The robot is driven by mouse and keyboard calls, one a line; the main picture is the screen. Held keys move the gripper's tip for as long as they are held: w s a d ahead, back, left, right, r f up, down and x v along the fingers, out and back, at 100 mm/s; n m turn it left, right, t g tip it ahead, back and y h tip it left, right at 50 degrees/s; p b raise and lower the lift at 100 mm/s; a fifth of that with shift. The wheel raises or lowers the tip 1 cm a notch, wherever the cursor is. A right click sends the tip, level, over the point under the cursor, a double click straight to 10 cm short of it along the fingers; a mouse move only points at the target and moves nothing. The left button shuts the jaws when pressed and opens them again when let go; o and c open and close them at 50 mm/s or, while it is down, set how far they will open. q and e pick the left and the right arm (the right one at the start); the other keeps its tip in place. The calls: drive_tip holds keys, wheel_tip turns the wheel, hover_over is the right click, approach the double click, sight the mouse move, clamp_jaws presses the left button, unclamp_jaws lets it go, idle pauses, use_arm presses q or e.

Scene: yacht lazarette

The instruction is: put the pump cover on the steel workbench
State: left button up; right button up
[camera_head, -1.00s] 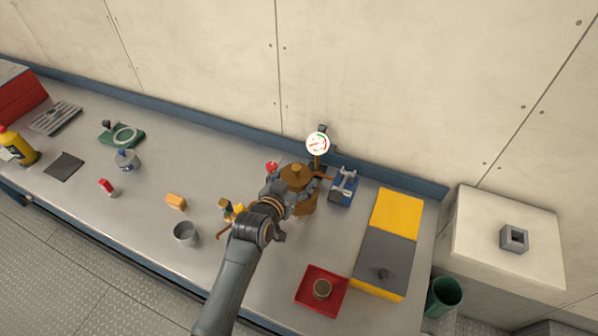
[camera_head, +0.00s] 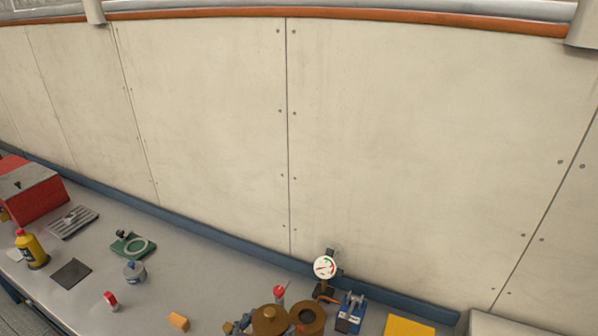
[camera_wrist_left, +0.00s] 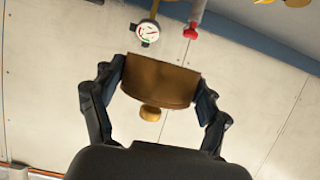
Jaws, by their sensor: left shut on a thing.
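The pump cover (camera_head: 268,321) is a brown round lid with a knob, low in the head view. It is off the pump body (camera_head: 317,309), whose open brown ring shows just right of it. In the left wrist view the cover (camera_wrist_left: 162,80) is between the two black fingers of my left gripper (camera_wrist_left: 162,92), which is shut on it, knob toward the palm. The steel workbench (camera_head: 200,281) runs along the wall. My left arm is mostly below the head view. My right gripper is not in view.
A pressure gauge (camera_head: 325,267) and a red valve handle (camera_head: 280,292) stand by the pump. A blue device (camera_head: 350,312) and a yellow block (camera_head: 408,326) are to the right. An orange block (camera_head: 179,321) and red-white item (camera_head: 111,300) lie left, with bare bench between.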

use_arm(q)
drive_tip(key=shift+w+a+f+b, duration=0.1)
drive_tip(key=shift+b, duration=0.25)
drive_tip(key=a+y+b, duration=0.1)
drive_tip(key=a+b, duration=0.1)
drive_tip(key=b, duration=0.1)
drive_tip(key=a+n+y+b, duration=0.1)
drive_tip(key=a+b, duration=0.1)
drive_tip(key=b, duration=0.2)
drive_tip(key=shift+f+n+t, duration=0.2)
drive_tip(key=shift+n+t, duration=0.1)
drive_tip(key=shift+t, duration=0.1)
drive_tip(key=s+a+n+y+b, duration=0.2)
drive_tip(key=a+y+b, duration=0.1)
drive_tip(key=a+b, duration=0.3)
drive_tip(key=shift+s+a+r+n, duration=0.15)
drive_tip(key=shift+s+a+n, duration=0.1)
drive_tip(key=shift+n, duration=0.15)
drive_tip(key=shift+w, duration=0.1)
